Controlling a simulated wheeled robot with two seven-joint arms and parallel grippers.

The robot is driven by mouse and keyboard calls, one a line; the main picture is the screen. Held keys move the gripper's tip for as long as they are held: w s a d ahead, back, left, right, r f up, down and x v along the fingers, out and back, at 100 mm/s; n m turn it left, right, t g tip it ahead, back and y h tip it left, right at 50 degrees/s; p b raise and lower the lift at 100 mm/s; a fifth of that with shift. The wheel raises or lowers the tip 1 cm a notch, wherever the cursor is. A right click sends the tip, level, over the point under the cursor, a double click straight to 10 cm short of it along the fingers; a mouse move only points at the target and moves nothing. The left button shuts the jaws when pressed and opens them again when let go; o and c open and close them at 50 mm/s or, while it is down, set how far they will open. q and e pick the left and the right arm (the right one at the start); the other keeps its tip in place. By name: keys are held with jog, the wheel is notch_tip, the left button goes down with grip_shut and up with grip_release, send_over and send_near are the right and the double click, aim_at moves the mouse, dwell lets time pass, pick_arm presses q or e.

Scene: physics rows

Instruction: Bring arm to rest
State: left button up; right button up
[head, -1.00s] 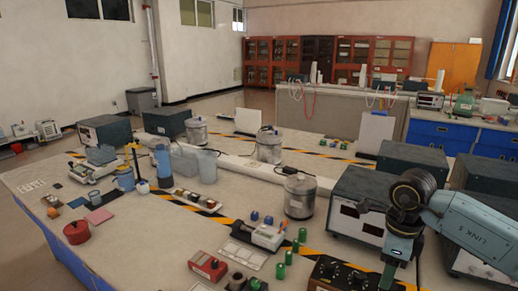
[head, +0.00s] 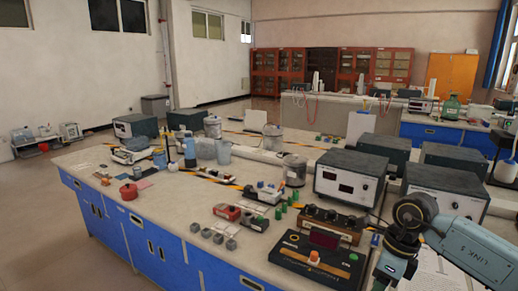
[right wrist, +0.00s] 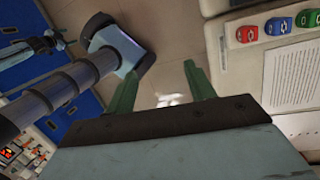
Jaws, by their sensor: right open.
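My right arm (head: 462,240) comes in at the lower right of the head view, over the right front part of the bench. Its elbow bends down and the hand runs out of the bottom of the picture. In the right wrist view my right gripper (right wrist: 192,88) shows two green fingers spread apart with nothing between them. Floor tiles and a small blurred white patch show beyond the fingers. My left gripper cannot be made out in either view.
The long bench (head: 185,215) has blue cabinets below. Near my right arm are a black device with an orange strip (head: 318,262), a grey power supply (head: 350,180) and white printed sheets (head: 425,275). A red pot (head: 128,191) stands far left. Open floor lies left.

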jog(key=w+a+f+m+t+y, duration=0.4)
jog(key=a+f+m+y, duration=0.7)
jog(key=a+m+y, duration=0.15)
jog(key=s+d+f+m+t+h, duration=0.1)
jog(key=d+f+m+t+h, duration=0.25)
jog(key=f+m, duration=0.4)
jog(key=s+d+f+m+t+h, duration=0.25)
jog(key=f+m+t, duration=0.25)
jog(key=f+m, duration=0.25)
jog(key=s+d+f+m+g+h, duration=0.25)
jog(key=s+f+m, duration=0.25)
jog(key=s+f, duration=0.35)
jog(key=s+d+f+m+g+h, duration=0.1)
jog(key=s+d+f+m+h, duration=0.35)
jog(key=s+f, duration=0.35)
pick_arm(q)
jog(key=shift+w, duration=1.15)
pick_arm(e)
jog(key=s+f+m+g+h, duration=0.1)
jog(key=s+f+m+g, duration=0.2)
jog(key=s, duration=1)
jog(key=s+f+m+g+h, duration=0.1)
jog(key=s+f+m+g, duration=0.3)
jog(key=s, duration=1)
notch_tip(320, 180, down, 3)
jog(key=shift+a+f+g, duration=0.1)
jog(key=shift+a+g, duration=0.2)
jog(key=shift+a, duration=0.15)
